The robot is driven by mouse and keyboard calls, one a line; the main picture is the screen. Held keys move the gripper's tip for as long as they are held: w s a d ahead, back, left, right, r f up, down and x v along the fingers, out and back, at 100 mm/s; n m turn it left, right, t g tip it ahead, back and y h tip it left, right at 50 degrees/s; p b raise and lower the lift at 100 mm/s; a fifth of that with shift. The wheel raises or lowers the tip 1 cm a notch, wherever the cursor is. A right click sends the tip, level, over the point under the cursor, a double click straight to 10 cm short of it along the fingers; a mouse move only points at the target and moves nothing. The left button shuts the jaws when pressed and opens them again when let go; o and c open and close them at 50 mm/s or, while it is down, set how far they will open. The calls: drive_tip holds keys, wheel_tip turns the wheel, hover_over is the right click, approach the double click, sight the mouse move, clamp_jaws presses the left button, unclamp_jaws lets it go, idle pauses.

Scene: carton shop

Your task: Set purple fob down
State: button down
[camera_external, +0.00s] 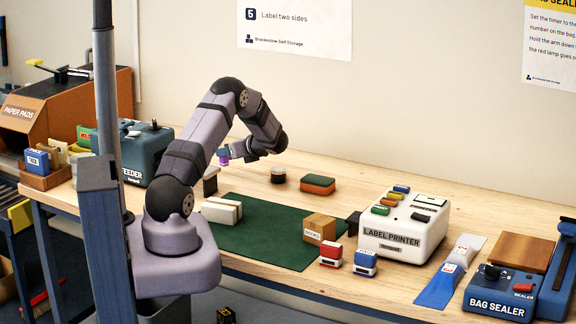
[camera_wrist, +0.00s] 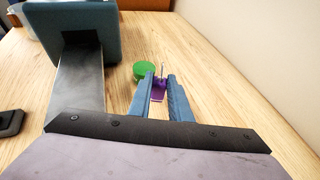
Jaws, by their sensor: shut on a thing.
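The purple fob (camera_wrist: 159,84) is between my gripper's two blue fingertips in the wrist view, with a thin light piece standing up from it. My gripper (camera_wrist: 155,92) is shut on it, over or close to the bench top; the exact height is hard to tell. In the external view the fob is a small purple patch (camera_external: 224,161) under my gripper (camera_external: 227,154), at the back of the bench, right of the teal feeder (camera_external: 143,150). A green round thing (camera_wrist: 145,70) lies just beyond the fingertips, slightly left, in the wrist view.
The feeder (camera_wrist: 85,30) and its metal plate (camera_wrist: 78,75) stand left of the fingers. A dark round pot (camera_external: 278,175) and a green-orange block (camera_external: 318,184) are to the right. The green mat (camera_external: 260,222) lies in front. Bare wood shows right of the fingers in the wrist view.

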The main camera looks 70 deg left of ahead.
sight(226, 162)
drive_tip(key=shift+f+p, duration=0.45)
drive_tip(key=shift+f, duration=1.4)
drive_tip(key=shift+f, duration=0.1)
drive_tip(key=shift+f, duration=0.15)
drive_tip(key=c, duration=1.6)
unclamp_jaws()
drive_tip(key=shift+c, duration=0.2)
drive_tip(key=shift+r, duration=0.3)
drive_tip(key=shift+w+d, duration=0.2)
drive_tip(key=shift+d, duration=0.1)
drive_tip(key=b+v, duration=0.3)
drive_tip(key=v, duration=0.8)
drive_tip(key=shift+r, duration=0.2)
